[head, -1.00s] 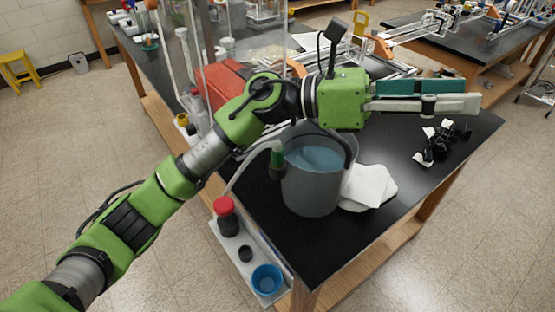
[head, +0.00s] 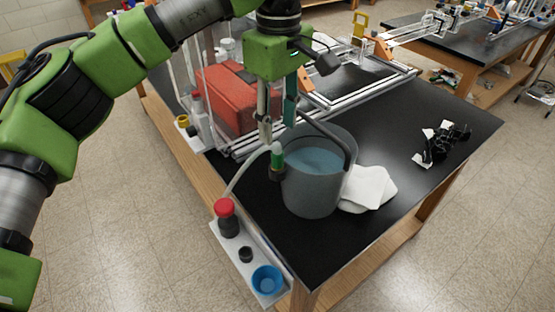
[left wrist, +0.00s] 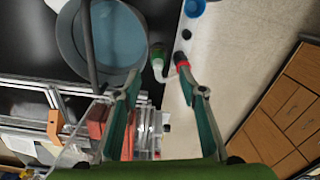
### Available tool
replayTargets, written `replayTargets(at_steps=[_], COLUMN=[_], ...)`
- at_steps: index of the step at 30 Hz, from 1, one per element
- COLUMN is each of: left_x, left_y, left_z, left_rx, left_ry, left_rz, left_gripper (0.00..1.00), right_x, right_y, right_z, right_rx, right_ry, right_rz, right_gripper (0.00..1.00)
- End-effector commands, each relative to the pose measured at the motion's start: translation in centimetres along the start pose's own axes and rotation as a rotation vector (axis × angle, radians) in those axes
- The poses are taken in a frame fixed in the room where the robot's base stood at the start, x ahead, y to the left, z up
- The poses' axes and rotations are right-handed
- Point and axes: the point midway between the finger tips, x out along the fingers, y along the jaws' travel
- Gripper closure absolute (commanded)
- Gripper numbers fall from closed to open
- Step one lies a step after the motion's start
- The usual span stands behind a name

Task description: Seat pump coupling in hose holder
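A green fitting with a dark end (head: 277,160), which looks like the pump coupling, is on a pale hose at the left rim of a grey bucket (head: 312,192). In the left wrist view the green fitting (left wrist: 157,60) shows beside the bucket. A white side shelf (head: 262,262), possibly the hose holder, carries a red-capped dark piece (head: 226,216), a black ring (head: 245,254) and a blue cup (head: 267,279). My left gripper (head: 277,128) points down just above the fitting, open and empty. Its spread fingers (left wrist: 163,92) show in the wrist view. My right gripper is out of view.
The bucket holds bluish water, and its dark handle arches near my fingers. A white cloth (head: 367,187) lies beside it. A red case (head: 225,97) and aluminium frame rails (head: 355,93) stand behind. Black clips (head: 440,143) lie at right; the black tabletop between is clear.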

Motion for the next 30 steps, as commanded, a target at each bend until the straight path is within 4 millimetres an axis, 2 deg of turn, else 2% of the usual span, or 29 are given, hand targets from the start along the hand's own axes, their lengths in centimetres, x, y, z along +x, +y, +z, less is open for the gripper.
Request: replayTargets(at_steps=[3, 9, 13, 17, 21, 29, 30], left_x=[1.9, 3.6, 4.6, 6.4, 8.2, 8.8, 8.8], left_y=[0.0, 0.1, 0.1, 0.3, 0.4, 0.4, 0.5], left_z=[0.0, 0.0, -0.1, -0.5, -0.5, -0.5, -0.5], left_rx=[0.000, 0.000, 0.000, 0.000, 0.000, 0.000, 0.000], left_ry=[-0.003, -0.002, -0.005, -0.005, -0.004, -0.003, -0.003], left_rz=[-0.001, 0.002, -0.001, -0.001, 0.002, 0.003, 0.003], left_gripper=[0.62, 0.62, 0.62, 0.62, 0.62, 0.62, 0.67], right_x=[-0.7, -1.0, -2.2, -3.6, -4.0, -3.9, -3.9], right_y=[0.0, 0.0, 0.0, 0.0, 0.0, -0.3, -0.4], right_z=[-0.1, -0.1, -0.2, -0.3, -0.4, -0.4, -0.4], right_rx=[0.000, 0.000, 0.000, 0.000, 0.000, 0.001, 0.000], right_ry=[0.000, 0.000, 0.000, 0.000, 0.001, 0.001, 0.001], right_rz=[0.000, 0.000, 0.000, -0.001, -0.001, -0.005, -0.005], right_gripper=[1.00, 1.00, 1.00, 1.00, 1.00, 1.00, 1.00])
